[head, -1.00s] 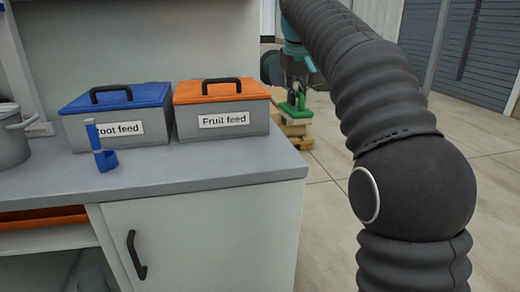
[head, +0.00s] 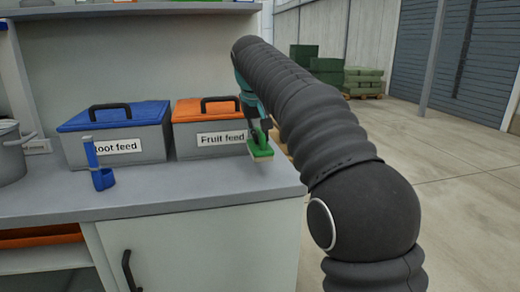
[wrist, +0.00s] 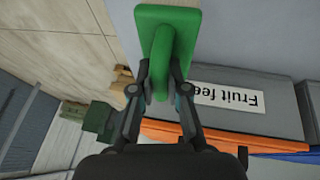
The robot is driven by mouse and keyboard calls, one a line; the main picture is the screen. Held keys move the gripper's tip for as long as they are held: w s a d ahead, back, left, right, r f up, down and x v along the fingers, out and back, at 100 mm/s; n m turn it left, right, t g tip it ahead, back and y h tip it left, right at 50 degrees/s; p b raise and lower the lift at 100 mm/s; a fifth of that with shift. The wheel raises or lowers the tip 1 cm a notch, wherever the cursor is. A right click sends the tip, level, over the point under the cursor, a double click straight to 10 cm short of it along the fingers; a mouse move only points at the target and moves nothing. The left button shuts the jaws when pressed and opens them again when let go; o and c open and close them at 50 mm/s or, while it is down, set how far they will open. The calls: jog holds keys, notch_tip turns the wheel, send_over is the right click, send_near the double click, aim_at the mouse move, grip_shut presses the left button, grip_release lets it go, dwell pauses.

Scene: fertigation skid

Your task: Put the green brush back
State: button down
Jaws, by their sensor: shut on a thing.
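The green brush (head: 260,146) has a green back and handle with a pale underside. My gripper (head: 257,127) is shut on its handle and holds it at the right end of the grey worktop, in front of the fruit feed box. In the wrist view the brush (wrist: 180,35) fills the top middle, and my gripper (wrist: 162,75) has a finger on each side of the looped handle. I cannot tell whether the brush touches the worktop or hangs just above it.
The orange-lidded fruit feed box (head: 196,138) stands close beside the brush. Left of it are the blue-lidded root feed box (head: 150,152), a blue scoop (head: 103,178) and a grey pot (head: 10,155).

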aim_at(260, 148)
jog(key=shift+f+b, duration=0.55)
jog(key=shift+f, duration=1.45)
jog(key=shift+f, duration=0.15)
jog(key=c, duration=1.2)
grip_release()
jog(key=shift+o, duration=0.2)
jog(key=p+v, duration=0.2)
jog(key=v, duration=1)
